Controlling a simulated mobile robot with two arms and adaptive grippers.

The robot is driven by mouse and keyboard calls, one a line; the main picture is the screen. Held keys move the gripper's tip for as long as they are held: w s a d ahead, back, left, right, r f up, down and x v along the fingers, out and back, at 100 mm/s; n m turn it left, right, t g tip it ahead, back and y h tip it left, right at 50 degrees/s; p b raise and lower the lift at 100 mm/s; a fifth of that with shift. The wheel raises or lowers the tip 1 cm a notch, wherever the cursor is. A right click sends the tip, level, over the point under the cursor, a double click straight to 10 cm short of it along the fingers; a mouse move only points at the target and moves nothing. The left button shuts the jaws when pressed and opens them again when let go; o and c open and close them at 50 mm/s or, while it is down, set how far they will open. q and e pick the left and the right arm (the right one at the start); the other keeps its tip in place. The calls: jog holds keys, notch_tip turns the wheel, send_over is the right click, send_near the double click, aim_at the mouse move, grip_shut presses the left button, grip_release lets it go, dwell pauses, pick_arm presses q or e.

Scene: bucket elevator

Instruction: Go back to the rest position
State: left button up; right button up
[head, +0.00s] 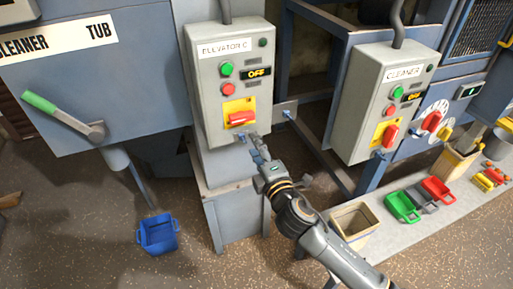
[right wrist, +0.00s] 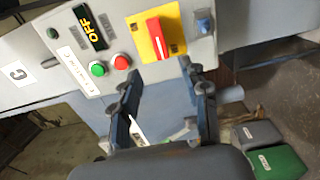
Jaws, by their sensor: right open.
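My right gripper (head: 259,146) is just below the grey elevator control box (head: 229,90) in the head view. In the right wrist view its two fingers (right wrist: 160,88) are apart with nothing held between them. The box's red switch handle (head: 241,118) lies on a yellow plate, above the gripper; the red handle also shows in the right wrist view (right wrist: 157,38). The box display reads OFF (head: 258,72). I cannot tell whether a finger touches the box. My left gripper is not in view.
A second control box (head: 385,100) labelled CLEANER stands to the right. A bench (head: 385,222) holds a wooden bin (head: 354,222), green scoop (head: 402,207) and red scoop (head: 438,190). A blue bucket (head: 157,234) stands on the floor. A green-handled lever (head: 62,115) is at left.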

dwell(0.3)
jog(key=d+f+m+g+h, duration=0.1)
jog(key=d+f+m+g, duration=0.15)
jog(key=f, duration=0.75)
jog(key=d+f+m+g+h, duration=0.1)
jog(key=d+f+m+h, duration=0.15)
jog(key=f, duration=0.75)
jog(key=s+d+f+m+g+h, duration=0.1)
jog(key=s+d+f+m+g, duration=0.2)
jog(key=s+f, duration=0.5)
jog(key=s+d+f+m+g, duration=0.2)
jog(key=s+d+f, duration=0.25)
jog(key=f, duration=0.85)
jog(key=s+d+f+m+g, duration=0.2)
jog(key=s+d+f+m, duration=0.1)
jog(key=s+f, duration=0.55)
jog(key=s+d+f+m+g, duration=0.25)
jog(key=s+f, duration=0.35)
jog(key=s, duration=0.5)
jog(key=s+d+f+m+g, duration=0.1)
jog(key=s+f+m, duration=0.1)
jog(key=s, duration=0.7)
jog(key=s+d+f+m+g+h, duration=0.1)
jog(key=s+f+m+g, duration=0.1)
jog(key=s, duration=0.8)
jog(key=shift+s+d+f+b, duration=0.15)
jog(key=shift+f+b, duration=0.15)
jog(key=shift+f, duration=0.2)
jog(key=shift+c, duration=0.5)
jog(key=shift+c, duration=0.3)
